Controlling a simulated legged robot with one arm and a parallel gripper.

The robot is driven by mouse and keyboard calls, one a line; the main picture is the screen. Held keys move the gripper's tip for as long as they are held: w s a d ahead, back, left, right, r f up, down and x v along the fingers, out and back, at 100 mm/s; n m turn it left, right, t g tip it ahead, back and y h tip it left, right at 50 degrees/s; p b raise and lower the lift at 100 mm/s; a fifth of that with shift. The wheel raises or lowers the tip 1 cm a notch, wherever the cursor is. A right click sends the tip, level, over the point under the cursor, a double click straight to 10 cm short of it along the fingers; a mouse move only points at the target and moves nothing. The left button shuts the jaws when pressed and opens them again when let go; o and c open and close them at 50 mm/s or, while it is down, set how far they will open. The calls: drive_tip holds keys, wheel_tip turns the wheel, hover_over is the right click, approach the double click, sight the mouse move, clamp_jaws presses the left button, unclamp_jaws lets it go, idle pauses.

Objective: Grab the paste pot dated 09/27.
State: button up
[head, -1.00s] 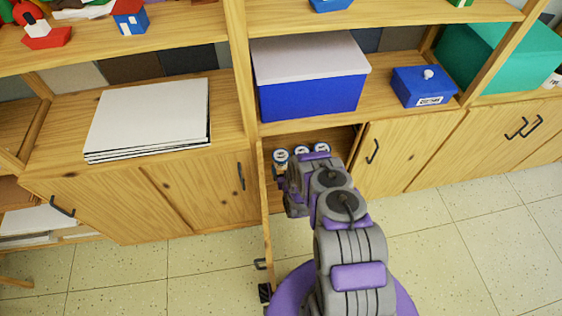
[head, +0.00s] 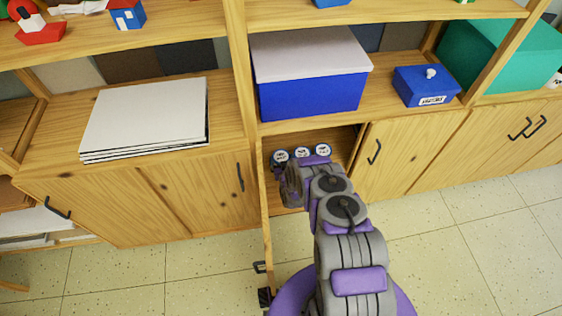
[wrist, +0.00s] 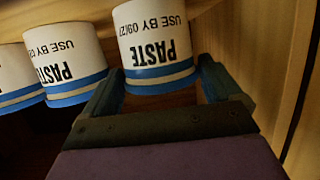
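The paste pot dated 09/27 (wrist: 152,45) is white with a blue band, and its label reads PASTE, USE BY 09/27 in the wrist view. My gripper (wrist: 160,88) is open, with one finger on each side of this pot's banded end; I cannot tell whether they touch it. In the head view, three pots stand in a row in the open cabinet, and the leftmost (head: 280,157) appears to be this one. My gripper (head: 289,180) is just in front of it, its fingers mostly hidden by my arm.
Two similar pots stand beside it in the wrist view: one (wrist: 65,60) close by, its date cut off, and another (wrist: 15,80) at the left edge. A wooden panel (wrist: 265,60) is close on the right. The open cabinet door (head: 267,230) is left of my arm.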

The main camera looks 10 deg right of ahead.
drive_tip(key=c, duration=0.8)
drive_tip(key=shift+r, duration=0.15)
